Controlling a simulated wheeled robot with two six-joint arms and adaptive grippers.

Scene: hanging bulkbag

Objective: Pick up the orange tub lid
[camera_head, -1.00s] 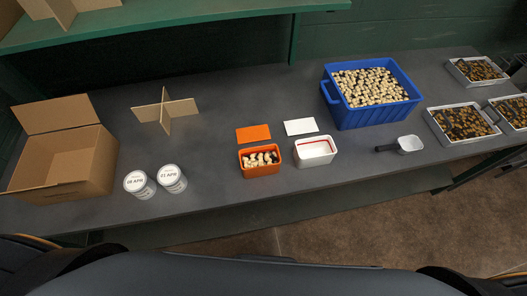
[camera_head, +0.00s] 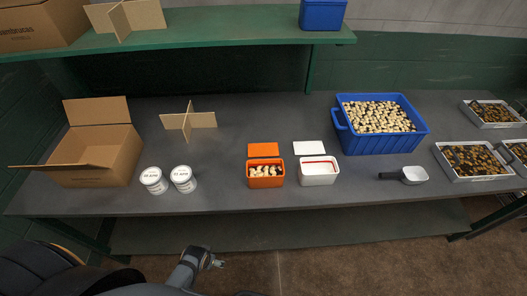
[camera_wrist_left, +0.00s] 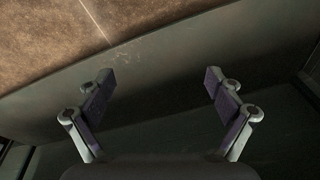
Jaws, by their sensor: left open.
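The orange tub lid (camera_head: 263,149) lies flat on the grey table in the head view, just behind the orange tub (camera_head: 265,174). The open tub holds pale and dark pieces. My left gripper (camera_head: 211,262) is low in front of the table, below its front edge and well apart from the lid. In the left wrist view the left gripper (camera_wrist_left: 163,88) has its two fingers spread wide with nothing between them. My right gripper is not in view.
A white tub (camera_head: 317,178) and a white lid (camera_head: 309,147) are right of the orange pair. Two labelled white jars (camera_head: 183,179), an open cardboard box (camera_head: 95,175) and a cardboard divider (camera_head: 188,121) are left. A blue crate (camera_head: 420,141) and a scoop (camera_head: 412,175) are right.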

